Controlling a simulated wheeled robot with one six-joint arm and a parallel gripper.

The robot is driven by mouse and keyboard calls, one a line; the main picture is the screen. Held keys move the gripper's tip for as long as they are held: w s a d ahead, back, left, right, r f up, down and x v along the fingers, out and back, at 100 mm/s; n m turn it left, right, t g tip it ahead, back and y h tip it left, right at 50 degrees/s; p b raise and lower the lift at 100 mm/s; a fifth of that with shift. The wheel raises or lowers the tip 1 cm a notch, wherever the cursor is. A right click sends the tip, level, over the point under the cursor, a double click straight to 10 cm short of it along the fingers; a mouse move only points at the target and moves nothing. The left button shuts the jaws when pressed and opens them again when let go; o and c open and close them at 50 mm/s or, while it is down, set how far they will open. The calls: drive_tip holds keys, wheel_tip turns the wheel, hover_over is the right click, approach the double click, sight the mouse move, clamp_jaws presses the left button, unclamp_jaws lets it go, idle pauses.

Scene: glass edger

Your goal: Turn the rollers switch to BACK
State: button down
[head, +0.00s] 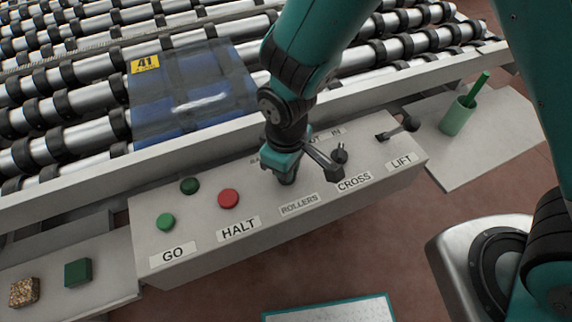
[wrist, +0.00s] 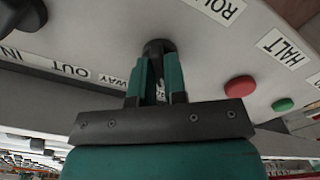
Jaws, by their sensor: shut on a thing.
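The control box (head: 190,258) carries a label reading ROLLERS (head: 300,204). My gripper (head: 287,177) points down at the panel just behind that label and hides the switch there in the head view. In the wrist view my gripper (wrist: 157,68) has its two teal fingers closed on the dark knob of the rollers switch (wrist: 157,46). A label ending in WAY (wrist: 118,82) is partly covered by my gripper. In the head view a label starting with BA (head: 257,160) shows left of my gripper, partly hidden. Which way the switch points cannot be told.
A red HALT button (head: 228,199) and green GO button (head: 166,222) sit left of my gripper. The CROSS lever (head: 339,155) stands close on the right, the LIFT lever (head: 410,124) farther right. A glass sheet (head: 190,95) lies on the rollers behind.

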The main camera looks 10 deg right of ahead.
drive_tip(key=c, duration=1.2)
unclamp_jaws()
drive_tip(key=shift+o, duration=0.2)
wheel_tip(320, 180, up, 18)
drive_tip(key=b, duration=0.1)
drive_tip(key=shift+f, duration=0.2)
